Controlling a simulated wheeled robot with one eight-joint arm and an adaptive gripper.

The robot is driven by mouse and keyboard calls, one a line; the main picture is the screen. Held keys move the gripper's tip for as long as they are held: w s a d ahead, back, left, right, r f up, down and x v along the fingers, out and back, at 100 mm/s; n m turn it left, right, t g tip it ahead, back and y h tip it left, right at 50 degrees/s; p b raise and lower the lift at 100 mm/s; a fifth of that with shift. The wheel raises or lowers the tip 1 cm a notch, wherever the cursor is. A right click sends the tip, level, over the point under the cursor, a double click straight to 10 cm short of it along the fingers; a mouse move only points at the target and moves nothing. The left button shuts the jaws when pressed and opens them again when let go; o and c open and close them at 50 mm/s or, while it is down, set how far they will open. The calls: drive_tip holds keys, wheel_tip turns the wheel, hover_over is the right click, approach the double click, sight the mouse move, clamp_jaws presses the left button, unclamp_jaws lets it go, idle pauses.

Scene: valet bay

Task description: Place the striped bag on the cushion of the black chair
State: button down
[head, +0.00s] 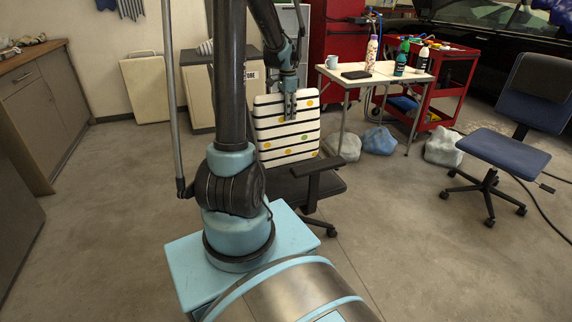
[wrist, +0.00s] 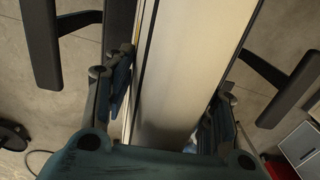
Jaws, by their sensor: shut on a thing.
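The striped bag (head: 272,145) is white with black stripes and coloured dots. My gripper (head: 290,108) is shut on its upper edge and holds it upright. The wrist view shows the bag (wrist: 185,75) edge-on between the fingers of my gripper (wrist: 165,95). The black chair's cushion (head: 325,186) is below and around the bag's lower edge; I cannot tell whether they touch. A chair armrest (head: 318,165) stands in front of the bag's lower right corner. In the wrist view armrests (wrist: 40,45) lie on both sides of the bag. My arm hides part of the chair.
A blue office chair (head: 505,150) stands at the right. A small table (head: 385,80) with bottles and a cup is behind, beside a red cart (head: 450,100). Grey and blue sacks (head: 378,140) lie on the floor. A wooden-topped cabinet (head: 35,110) is at left. Open floor lies right of the chair.

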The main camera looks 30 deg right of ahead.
sight(287, 132)
drive_tip(key=shift+s+d+f, duration=0.1)
drive_tip(key=shift+f, duration=4.9)
drive_tip(key=c, duration=0.7)
unclamp_jaws()
wheel_tip(287, 132, up, 12)
drive_tip(key=shift+d+r, duration=0.1)
